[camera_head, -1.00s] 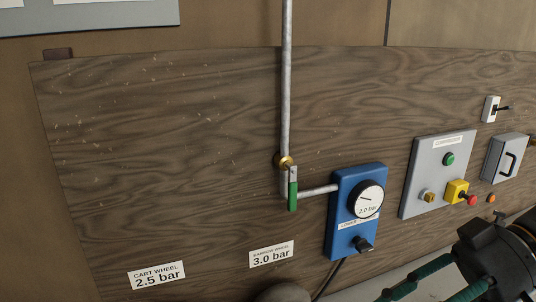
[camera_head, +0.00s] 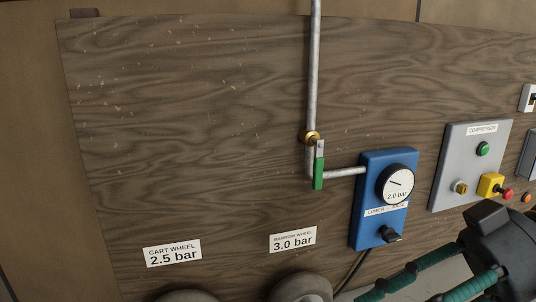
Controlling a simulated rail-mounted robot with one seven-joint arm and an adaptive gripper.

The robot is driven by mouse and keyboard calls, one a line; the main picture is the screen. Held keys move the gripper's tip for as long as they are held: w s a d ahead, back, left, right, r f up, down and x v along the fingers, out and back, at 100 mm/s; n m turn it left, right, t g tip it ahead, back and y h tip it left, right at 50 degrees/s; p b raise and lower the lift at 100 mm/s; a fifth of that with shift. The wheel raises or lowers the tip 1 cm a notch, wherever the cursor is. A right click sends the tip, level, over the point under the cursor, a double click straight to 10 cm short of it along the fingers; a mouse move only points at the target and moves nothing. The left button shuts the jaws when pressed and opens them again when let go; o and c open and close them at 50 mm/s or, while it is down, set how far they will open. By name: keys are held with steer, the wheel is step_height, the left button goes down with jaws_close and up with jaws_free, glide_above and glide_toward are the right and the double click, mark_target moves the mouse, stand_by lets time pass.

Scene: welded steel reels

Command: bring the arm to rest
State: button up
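My gripper is not in view in the head view, and I see no part that is surely my arm. Whether the gripper is open or shut, and whether it holds anything, is hidden from me.
A wooden panel (camera_head: 200,120) carries a pipe (camera_head: 314,70) with a green-handled valve (camera_head: 319,170), a blue gauge unit (camera_head: 370,215) reading about 2.0 bar, and a grey compressor box (camera_head: 455,150). Below are rounded grey shapes (camera_head: 300,289) and a dark body (camera_head: 500,250) beside teal-wrapped bars (camera_head: 420,268).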

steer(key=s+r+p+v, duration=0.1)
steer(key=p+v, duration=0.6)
steer(key=p, duration=0.3)
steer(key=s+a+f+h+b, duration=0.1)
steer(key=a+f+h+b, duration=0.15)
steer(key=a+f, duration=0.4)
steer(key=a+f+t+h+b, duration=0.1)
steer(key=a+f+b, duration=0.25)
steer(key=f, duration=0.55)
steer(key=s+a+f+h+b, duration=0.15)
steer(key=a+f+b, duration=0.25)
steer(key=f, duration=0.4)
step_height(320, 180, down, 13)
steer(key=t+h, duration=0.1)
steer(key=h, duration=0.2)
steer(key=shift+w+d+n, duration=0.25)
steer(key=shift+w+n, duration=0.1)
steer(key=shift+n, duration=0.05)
